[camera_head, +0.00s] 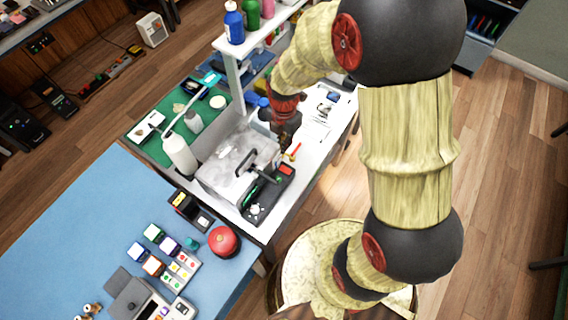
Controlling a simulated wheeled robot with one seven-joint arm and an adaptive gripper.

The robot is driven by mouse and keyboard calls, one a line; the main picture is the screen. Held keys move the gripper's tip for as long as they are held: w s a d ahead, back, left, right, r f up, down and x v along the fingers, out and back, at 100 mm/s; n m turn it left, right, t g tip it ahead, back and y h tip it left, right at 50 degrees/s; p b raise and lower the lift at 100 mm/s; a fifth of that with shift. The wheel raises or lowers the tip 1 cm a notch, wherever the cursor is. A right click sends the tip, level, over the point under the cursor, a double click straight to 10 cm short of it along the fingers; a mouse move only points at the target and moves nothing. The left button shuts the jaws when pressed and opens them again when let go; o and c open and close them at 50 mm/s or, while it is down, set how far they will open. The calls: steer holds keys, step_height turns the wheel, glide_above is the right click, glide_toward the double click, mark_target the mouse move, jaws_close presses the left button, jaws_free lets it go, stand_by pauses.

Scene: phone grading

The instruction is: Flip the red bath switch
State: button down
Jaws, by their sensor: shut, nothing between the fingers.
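A steel bath (225,178) with a lid and black handle stands on the white bench. A black control box (262,205) runs along its front right side. A small red part (287,169), which looks like the red bath switch, sits at the box's far end. Whether it is on or off is too small to tell. My gripper (287,143) is shut and empty, pointing down above the bench just beyond the red part. It looks apart from the switch, but the exact gap cannot be told.
A red and yellow tool (294,152) lies close to my gripper. A white bottle (180,155) stands left of the bath, by a green mat (150,150). A shelf post (236,85) rises behind.

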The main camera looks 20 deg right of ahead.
mark_target(284, 169)
steer(key=shift+n, duration=0.3)
step_height(284, 169, down, 14)
steer(key=shift+r+b, duration=0.2)
steer(key=shift+b, duration=0.6)
steer(key=shift+f, duration=0.2)
steer(key=shift+w+a+f+b, duration=0.1)
steer(key=shift+w+f+b, duration=0.05)
steer(key=shift+f+b, duration=0.35)
steer(key=shift+r, duration=0.1)
steer(key=shift+s, duration=0.25)
